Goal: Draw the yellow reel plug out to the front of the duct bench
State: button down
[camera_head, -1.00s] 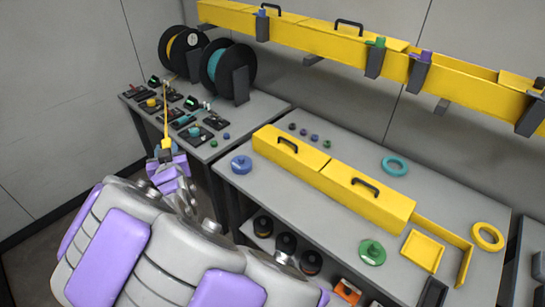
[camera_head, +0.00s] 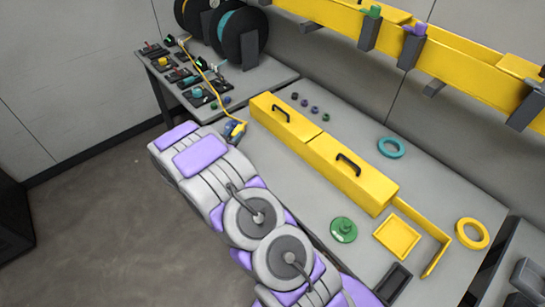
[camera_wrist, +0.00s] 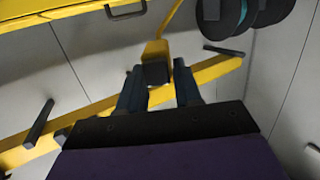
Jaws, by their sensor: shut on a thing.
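The yellow plug (camera_wrist: 155,55), a yellow body with a dark block at its end, sits between the two dark fingers of my gripper (camera_wrist: 158,88) in the wrist view. My gripper is shut on it. A yellow cable (camera_wrist: 174,18) runs up from the plug. In the head view the cable (camera_head: 208,76) stretches from the reel table down to the plug (camera_head: 238,130) by the left end of the duct bench (camera_head: 320,220). My forearm hides most of the gripper there.
Long yellow duct covers (camera_head: 345,170) with black handles lie along the bench. A green disc (camera_head: 343,230), a teal ring (camera_head: 391,147), a yellow ring (camera_head: 471,233) and a yellow tray (camera_head: 397,236) lie on it. Black reels (camera_head: 240,40) stand behind. Open floor (camera_head: 100,220) lies at left.

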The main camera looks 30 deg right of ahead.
jog(key=s+d+f+m+g+h, duration=0.2)
jog(key=s+d+f+m+g, duration=0.25)
jog(key=d+f, duration=0.45)
jog(key=m+g, duration=0.1)
jog(key=g, duration=0.2)
send_over(273, 175)
jog(key=d, duration=0.3)
jog(key=shift+h, duration=0.4)
notch_tip(273, 175, down, 4)
jog(key=shift+w+a+f+b, duration=0.1)
jog(key=shift+a+b, duration=0.05)
jog(key=shift+b, duration=0.15)
jog(key=a+f, duration=0.2)
jog(key=a, duration=0.1)
jog(key=shift+b, duration=0.4)
jog(key=shift+a+f, duration=0.25)
jog(key=shift+f, duration=0.25)
jog(key=shift+x, duration=1.5)
jog(key=shift+a+f, duration=0.15)
jog(key=shift+a, duration=1.15)
jog(key=shift+d+f+b, duration=0.25)
jog(key=shift+d+b, duration=0.05)
jog(key=shift+d, duration=0.3)
jog(key=c, duration=0.9)
grip_release()
jog(key=shift+d+f, duration=0.15)
jog(key=shift+d, duration=0.35)
jog(key=shift+o, duration=1)
jog(key=shift+a, duration=0.9)
